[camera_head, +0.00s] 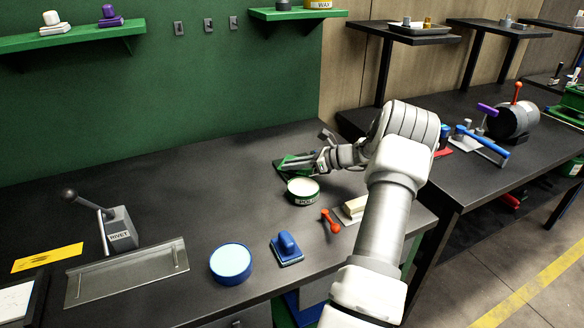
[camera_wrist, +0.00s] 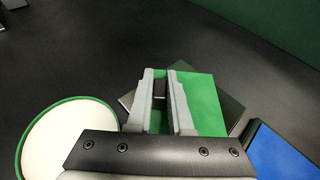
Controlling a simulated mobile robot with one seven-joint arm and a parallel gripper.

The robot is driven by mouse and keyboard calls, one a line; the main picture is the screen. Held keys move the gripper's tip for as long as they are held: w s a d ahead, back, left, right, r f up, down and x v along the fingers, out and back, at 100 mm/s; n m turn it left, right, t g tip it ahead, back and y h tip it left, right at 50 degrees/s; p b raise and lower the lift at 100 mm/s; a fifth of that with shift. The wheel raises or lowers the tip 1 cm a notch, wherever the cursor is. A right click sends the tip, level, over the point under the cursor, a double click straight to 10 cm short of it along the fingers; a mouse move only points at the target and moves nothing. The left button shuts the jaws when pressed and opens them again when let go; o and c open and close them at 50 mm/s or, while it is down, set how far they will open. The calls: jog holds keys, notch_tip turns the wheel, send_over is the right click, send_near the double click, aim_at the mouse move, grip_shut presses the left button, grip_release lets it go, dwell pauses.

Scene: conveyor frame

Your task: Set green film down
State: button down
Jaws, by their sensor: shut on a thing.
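The green film (camera_wrist: 205,98) is a flat green square in the wrist view, held at the fingertips of my gripper (camera_wrist: 163,78). The fingers are shut on it, and most of it shows to their right. Beneath it is a dark flat plate (camera_wrist: 236,112), turned at an angle to the film; I cannot tell whether the two touch. In the head view the green film (camera_head: 287,159) shows at the tip of my gripper (camera_head: 300,164), low over the back right of the black bench. My fingers partly cover it there.
A round green tin with a pale top (camera_head: 303,189) stands close in front of my gripper. A blue flat thing (camera_wrist: 285,155) lies at right in the wrist view. A red-handled tool (camera_head: 331,222) and a blue-handled block (camera_head: 287,248) are nearer. The bench middle is clear.

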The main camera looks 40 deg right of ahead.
jog(key=c, duration=0.8)
grip_release()
jog(key=shift+f, duration=0.15)
jog(key=shift+s+d+r, duration=0.1)
jog(key=shift+s+r, duration=0.05)
jog(key=shift+r, duration=0.1)
jog(key=p+v, duration=0.2)
jog(key=v, duration=0.9)
jog(key=shift+s+d+r, duration=0.1)
jog(key=shift+s, duration=0.2)
